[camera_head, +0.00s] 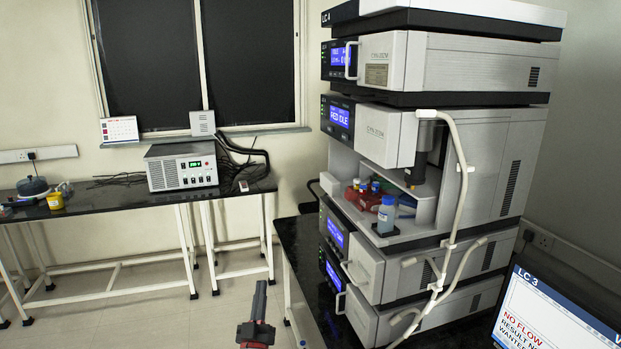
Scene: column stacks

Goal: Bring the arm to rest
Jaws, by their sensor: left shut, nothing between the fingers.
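My left gripper (260,288) shows at the bottom of the head view, left of centre. Its dark fingers point up and are shut with nothing between them, above a red part of my arm. It appears in front of the pale floor, just left of the black bench that carries the instrument stack, and seems apart from both. The rest of the left arm is out of the frame. My right gripper is not in view.
A tall grey instrument stack (470,140) with pale tubing stands on the black bench (293,240) to the right. A bottle (386,215) sits in its open bay. A monitor (550,315) is at lower right. A power supply (182,165) stands on the back bench. Floor at left is clear.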

